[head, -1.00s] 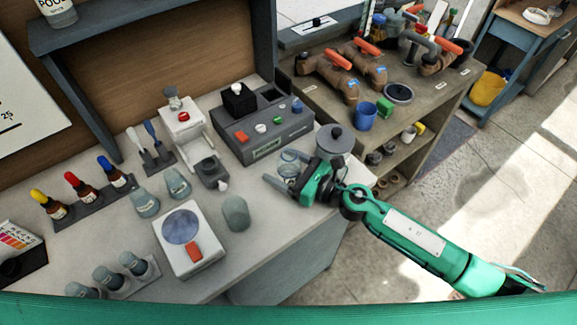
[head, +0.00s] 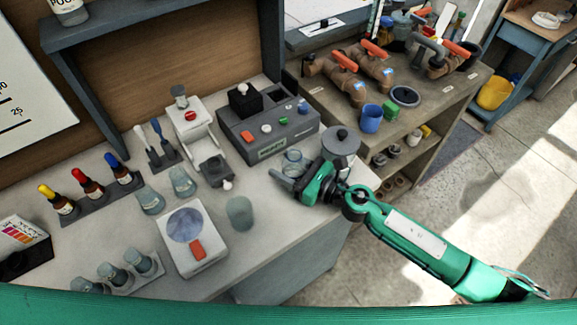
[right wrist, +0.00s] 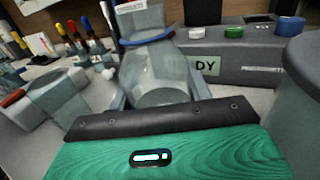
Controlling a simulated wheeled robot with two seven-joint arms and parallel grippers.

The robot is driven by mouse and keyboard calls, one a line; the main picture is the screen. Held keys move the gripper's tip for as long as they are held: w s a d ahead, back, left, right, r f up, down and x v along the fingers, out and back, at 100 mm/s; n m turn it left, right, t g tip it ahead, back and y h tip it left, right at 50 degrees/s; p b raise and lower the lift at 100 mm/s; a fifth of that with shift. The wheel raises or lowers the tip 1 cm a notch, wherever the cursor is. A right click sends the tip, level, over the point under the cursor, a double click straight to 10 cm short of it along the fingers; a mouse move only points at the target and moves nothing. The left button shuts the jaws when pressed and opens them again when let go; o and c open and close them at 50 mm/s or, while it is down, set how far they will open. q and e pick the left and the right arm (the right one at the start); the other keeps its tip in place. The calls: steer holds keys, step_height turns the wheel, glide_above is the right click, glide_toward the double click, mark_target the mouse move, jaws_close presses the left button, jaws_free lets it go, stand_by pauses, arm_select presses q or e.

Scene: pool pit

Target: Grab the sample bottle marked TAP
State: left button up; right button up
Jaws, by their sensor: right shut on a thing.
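My right gripper (head: 285,172) is at the right part of the bench, beside the grey lidded pot (head: 340,145). It is shut on a clear bottle (head: 292,161), which it holds upright. The gripper's fingers partly hide the bottle in the head view. My left gripper is not in view.
A grey control box (head: 265,130) stands just behind the bottle. A clear cup (head: 239,213) and a white device with a round plate (head: 191,238) are to the left. Several dropper bottles and jars stand further left. A shelf unit with pipe valves is at the right.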

step_height(320, 180, up, 20)
steer(key=p, duration=0.7)
steer(key=shift+f, duration=0.2)
stand_by(0.3)
steer(key=shift+r, duration=0.15)
stand_by(0.5)
